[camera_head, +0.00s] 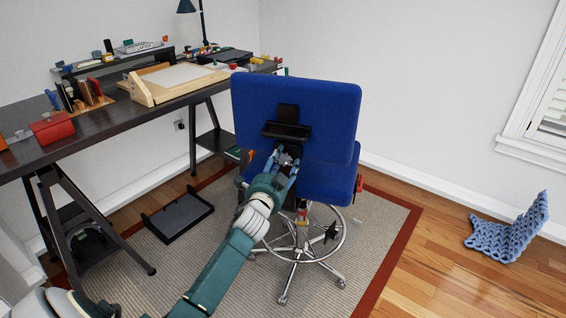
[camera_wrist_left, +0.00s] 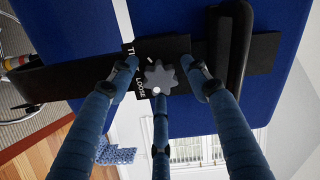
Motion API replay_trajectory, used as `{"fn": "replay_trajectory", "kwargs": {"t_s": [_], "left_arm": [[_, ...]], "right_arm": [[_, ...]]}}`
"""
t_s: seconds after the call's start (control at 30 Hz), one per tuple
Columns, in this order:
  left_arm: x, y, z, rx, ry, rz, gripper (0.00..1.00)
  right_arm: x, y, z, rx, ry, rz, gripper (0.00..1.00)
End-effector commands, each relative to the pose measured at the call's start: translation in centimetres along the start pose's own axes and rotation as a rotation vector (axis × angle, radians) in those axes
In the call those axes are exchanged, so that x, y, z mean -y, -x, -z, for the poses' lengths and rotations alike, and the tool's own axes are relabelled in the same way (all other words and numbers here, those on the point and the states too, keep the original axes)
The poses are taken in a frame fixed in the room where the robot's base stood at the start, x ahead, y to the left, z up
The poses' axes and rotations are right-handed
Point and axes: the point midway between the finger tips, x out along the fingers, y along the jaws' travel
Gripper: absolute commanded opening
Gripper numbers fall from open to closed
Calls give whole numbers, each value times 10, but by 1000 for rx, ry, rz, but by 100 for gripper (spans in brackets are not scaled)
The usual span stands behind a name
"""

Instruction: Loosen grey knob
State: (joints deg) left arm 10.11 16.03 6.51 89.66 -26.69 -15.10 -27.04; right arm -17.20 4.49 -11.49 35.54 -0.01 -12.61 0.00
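The grey knob (camera_wrist_left: 161,77) is star-shaped and sits on a black plate with white lettering (camera_wrist_left: 140,75), on the back of the blue office chair (camera_head: 296,105). It also shows small in the head view (camera_head: 286,159). My left gripper (camera_head: 284,158) is at the chair back, in front of the knob. In the left wrist view, its blue fingers (camera_wrist_left: 163,82) are spread around the knob, with one finger on each side and another below. I cannot tell whether any finger touches the knob. My right gripper is not in view.
A dark desk (camera_head: 110,118) with several items stands at the left. A black tray (camera_head: 178,217) lies on the rug (camera_head: 385,232) beside the chair. A blue knitted-looking object (camera_head: 510,232) lies on the wooden floor at the right, where the floor is otherwise mostly clear.

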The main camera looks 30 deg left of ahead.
Motion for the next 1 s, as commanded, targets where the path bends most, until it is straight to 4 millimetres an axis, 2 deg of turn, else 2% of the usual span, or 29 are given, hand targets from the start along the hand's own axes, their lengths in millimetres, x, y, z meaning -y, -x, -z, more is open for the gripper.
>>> {"fn": "replay_trajectory", "kwargs": {"t_s": [0.37,0.47,0.8,1.0], "left_arm": [[-1,7,-1,2,-3,-1,51],[-2,20,-1,2,-3,-2,51],[-2,91,-1,2,-1,-3,51],[-1,115,0,1,-1,-2,51]], "right_arm": [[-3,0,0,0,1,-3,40],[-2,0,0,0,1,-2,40],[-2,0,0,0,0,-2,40],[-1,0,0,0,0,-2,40]]}}
